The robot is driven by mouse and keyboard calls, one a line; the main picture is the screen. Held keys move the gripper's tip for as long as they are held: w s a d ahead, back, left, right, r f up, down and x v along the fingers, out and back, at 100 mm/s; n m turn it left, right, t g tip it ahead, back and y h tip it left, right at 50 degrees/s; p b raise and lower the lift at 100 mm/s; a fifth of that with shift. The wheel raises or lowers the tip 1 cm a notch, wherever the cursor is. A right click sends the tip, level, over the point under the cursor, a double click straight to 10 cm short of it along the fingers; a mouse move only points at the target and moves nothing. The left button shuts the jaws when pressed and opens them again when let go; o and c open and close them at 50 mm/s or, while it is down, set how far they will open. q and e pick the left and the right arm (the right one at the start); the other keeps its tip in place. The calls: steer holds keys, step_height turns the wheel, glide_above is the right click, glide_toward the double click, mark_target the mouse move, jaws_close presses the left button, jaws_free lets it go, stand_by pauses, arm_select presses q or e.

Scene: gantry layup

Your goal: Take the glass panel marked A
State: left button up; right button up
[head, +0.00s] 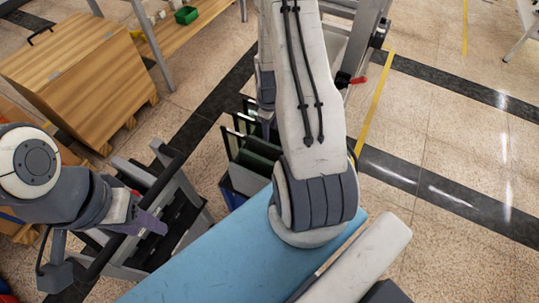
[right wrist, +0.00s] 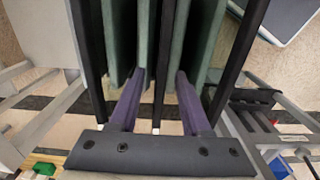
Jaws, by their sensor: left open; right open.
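Several dark glass panels with pale green edges (head: 250,152) stand upright in a rack, left of my right arm in the head view. No letter A can be read on any of them. In the right wrist view, grey-green panels (right wrist: 196,45) stand side by side with black uprights between them. My right gripper (right wrist: 160,76) is open there, its two purple fingers pointing in among the panels. I cannot tell whether they touch one. My arm hides this gripper in the head view. My left gripper (head: 150,222) is open and away from the panels, near a grey frame.
A light blue table or pad (head: 215,262) lies in front of the rack. A grey frame with black bars (head: 184,190) stands at the left. A wooden box (head: 82,75) and a bench with a green bin (head: 186,15) are further back. The right floor is largely clear.

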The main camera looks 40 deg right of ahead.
steer(key=shift+f, duration=1.25)
jaws_close()
steer(key=shift+w+r, duration=0.1)
stand_by(0.3)
